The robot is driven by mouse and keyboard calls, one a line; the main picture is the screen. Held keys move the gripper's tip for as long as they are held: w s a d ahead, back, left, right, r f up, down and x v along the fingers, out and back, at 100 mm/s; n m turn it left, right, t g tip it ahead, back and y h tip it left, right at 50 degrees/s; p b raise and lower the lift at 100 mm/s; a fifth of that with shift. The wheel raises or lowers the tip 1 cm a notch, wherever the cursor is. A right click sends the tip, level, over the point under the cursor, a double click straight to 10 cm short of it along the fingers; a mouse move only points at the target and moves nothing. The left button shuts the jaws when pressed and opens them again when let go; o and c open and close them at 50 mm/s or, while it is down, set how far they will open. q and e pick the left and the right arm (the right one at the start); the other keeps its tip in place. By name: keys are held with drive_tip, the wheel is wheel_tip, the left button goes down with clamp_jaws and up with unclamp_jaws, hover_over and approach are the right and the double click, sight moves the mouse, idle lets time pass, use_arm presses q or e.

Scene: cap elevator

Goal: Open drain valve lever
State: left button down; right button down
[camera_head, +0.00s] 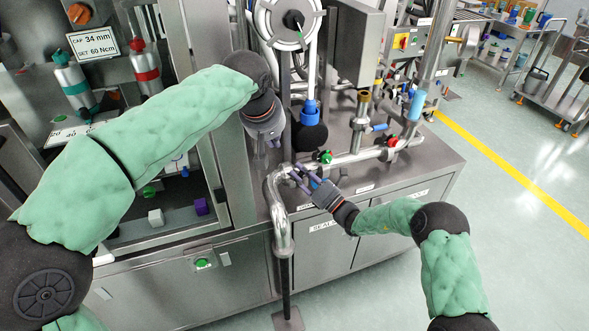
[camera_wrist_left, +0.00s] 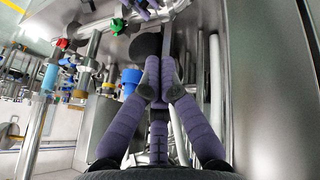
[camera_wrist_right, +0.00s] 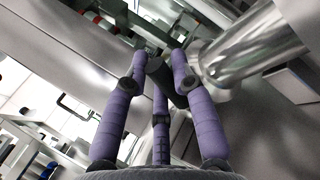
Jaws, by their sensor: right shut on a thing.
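A blue valve handle (camera_head: 316,183) shows at the pipe elbow by my right gripper (camera_head: 297,175), mostly covered by its fingers; I take it for the drain valve lever. My right gripper is shut on a part there. In the right wrist view its fingers (camera_wrist_right: 160,68) close around a dark grey piece beside a shiny pipe (camera_wrist_right: 255,55); I cannot make out the piece's full shape. My left gripper (camera_head: 268,150) points down beside the machine's upright, higher than the right. In the left wrist view its fingertips (camera_wrist_left: 161,65) are drawn together, with nothing clearly held.
A green knob (camera_head: 325,156) and a red knob (camera_head: 391,141) sit on the horizontal pipe. A blue-collared black fitting (camera_head: 309,130) hangs close to my left gripper. A metal pipe (camera_head: 281,225) runs down the cabinet front. Open floor (camera_head: 505,220) lies to the right.

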drive_tip(key=shift+f, duration=0.1)
use_arm(q)
drive_tip(key=d+x, duration=0.2)
drive_tip(key=x, duration=2)
drive_tip(key=shift+w+d, duration=0.2)
drive_tip(key=shift+w, duration=0.2)
drive_tip(key=shift+f, duration=0.1)
